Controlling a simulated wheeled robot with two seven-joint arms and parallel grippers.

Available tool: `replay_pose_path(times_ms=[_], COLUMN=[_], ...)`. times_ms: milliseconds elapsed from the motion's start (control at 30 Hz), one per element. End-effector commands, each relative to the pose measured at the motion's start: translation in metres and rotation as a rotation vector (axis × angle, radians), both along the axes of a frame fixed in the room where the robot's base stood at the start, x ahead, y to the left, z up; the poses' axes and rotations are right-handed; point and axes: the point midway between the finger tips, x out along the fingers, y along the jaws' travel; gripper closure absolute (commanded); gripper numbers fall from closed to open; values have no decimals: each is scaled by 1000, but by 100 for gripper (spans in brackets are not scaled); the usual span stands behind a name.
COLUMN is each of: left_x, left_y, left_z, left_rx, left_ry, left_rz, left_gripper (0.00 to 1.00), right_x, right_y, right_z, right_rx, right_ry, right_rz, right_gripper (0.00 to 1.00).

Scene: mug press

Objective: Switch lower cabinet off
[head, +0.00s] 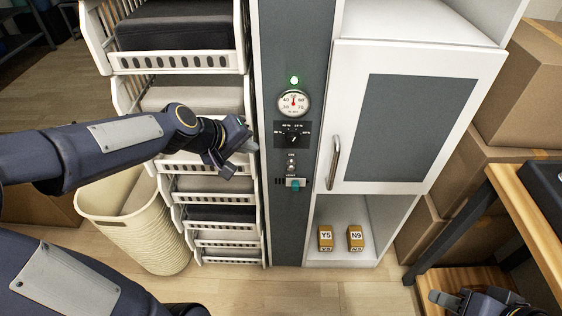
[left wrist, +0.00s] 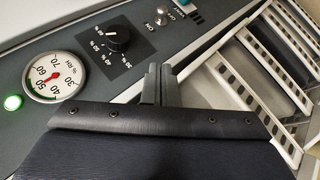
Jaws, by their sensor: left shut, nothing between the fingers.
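The grey control panel (head: 294,220) stands upright beside a white cabinet with a grey door (head: 415,130). On it, top to bottom, are a lit green lamp (head: 295,80), a round humidity gauge (head: 293,103), a black knob (head: 292,134), a small metal toggle switch (head: 291,162) and a teal-tipped lever (head: 295,184). The toggle's position is too small to tell. It also shows in the left wrist view (left wrist: 162,14). My left gripper (head: 249,143) is shut and empty, left of the knob and apart from the toggle. My right gripper (head: 462,300) is partly cut off at the lower right; its jaws are unclear.
White drawer baskets (head: 210,217) are stacked close left of the panel, behind my left gripper. A cream bin (head: 125,225) stands left of them. The door handle (head: 334,162) sticks out right of the panel. Two labelled boxes (head: 326,238) stand on the open shelf.

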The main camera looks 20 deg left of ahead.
Motion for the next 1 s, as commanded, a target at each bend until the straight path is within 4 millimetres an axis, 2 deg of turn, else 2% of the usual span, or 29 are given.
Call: replay_pose_path(times_ms=[433,700,1000], left_x=[57,56,56], left_y=[-32,-57,-60], left_z=[-66,-86,-89], left_rx=[-3,0,0], left_ry=[5,1,0], left_rz=[-4,-2,0], left_gripper=[100,100,100], right_x=[0,0,0], right_y=[0,0,0], right_z=[-11,-12,-12], right_rx=[0,0,0], right_ry=[0,0,0], right_rz=[0,0,0], right_gripper=[64,64,64])
